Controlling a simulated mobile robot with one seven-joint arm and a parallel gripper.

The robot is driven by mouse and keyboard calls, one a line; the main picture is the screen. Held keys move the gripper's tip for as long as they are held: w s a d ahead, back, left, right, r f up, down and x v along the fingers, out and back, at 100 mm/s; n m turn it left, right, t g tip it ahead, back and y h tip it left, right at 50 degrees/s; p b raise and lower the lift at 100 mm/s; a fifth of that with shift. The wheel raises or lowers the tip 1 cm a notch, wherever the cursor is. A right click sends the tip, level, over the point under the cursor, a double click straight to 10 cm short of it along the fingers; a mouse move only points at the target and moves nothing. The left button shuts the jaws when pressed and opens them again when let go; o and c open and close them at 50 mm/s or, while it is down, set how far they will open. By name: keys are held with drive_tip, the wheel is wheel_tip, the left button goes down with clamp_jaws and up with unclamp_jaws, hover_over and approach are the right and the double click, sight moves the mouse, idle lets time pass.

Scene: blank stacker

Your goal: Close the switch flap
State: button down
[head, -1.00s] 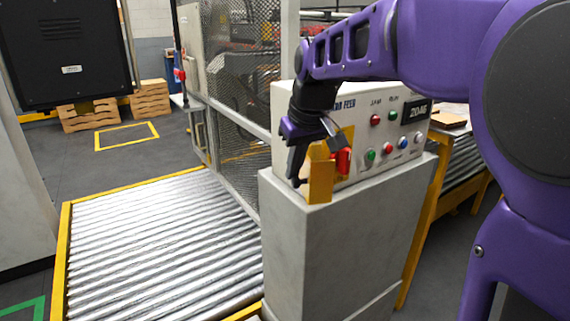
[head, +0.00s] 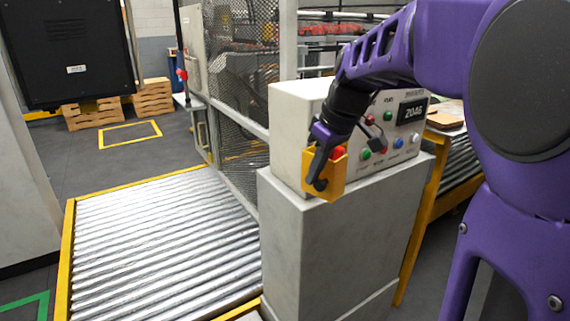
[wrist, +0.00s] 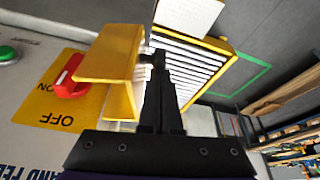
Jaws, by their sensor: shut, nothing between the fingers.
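The yellow switch flap (head: 337,181) is on the left end of the control box's front. It stands out at an angle from the box, partly open. In the wrist view the flap (wrist: 112,52) is an angled yellow piece beside the red switch (wrist: 68,78) on its yellow ON/OFF plate (wrist: 85,98). In the head view only the top of the red switch (head: 338,152) shows above the flap. My gripper (head: 320,184) is shut and empty, its fingertips at the flap's outer side. In the wrist view the fingertips (wrist: 153,60) are close beside the flap; contact is unclear.
The pale control box (head: 300,105) with coloured buttons and a display sits on a grey pedestal (head: 320,240). A mesh fence (head: 235,100) stands behind it. A roller conveyor (head: 165,240) with yellow edges lies to the left.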

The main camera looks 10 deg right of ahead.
sight(340, 174)
drive_tip(key=d+n+g+p, duration=0.1)
drive_tip(key=d+n, duration=0.2)
drive_tip(key=shift+d+n+y, duration=0.1)
drive_tip(key=shift+n+y, duration=0.3)
drive_tip(key=d+n+p, duration=0.1)
drive_tip(key=d+n+g+p, duration=0.1)
drive_tip(key=d+n, duration=0.1)
drive_tip(key=shift+w+r+n, duration=0.15)
drive_tip(key=shift+w+n, duration=0.15)
drive_tip(key=shift+w, duration=0.05)
drive_tip(key=n+p, duration=0.1)
drive_tip(key=w+d+n+g, duration=0.1)
drive_tip(key=shift+d+n+y+p, duration=0.3)
drive_tip(key=shift+p, duration=0.05)
drive_tip(key=shift+w+d+n+g+p, duration=0.6)
drive_tip(key=shift+w+d+n+p, duration=0.5)
drive_tip(key=shift+w+n, duration=0.35)
drive_tip(key=shift+d, duration=0.1)
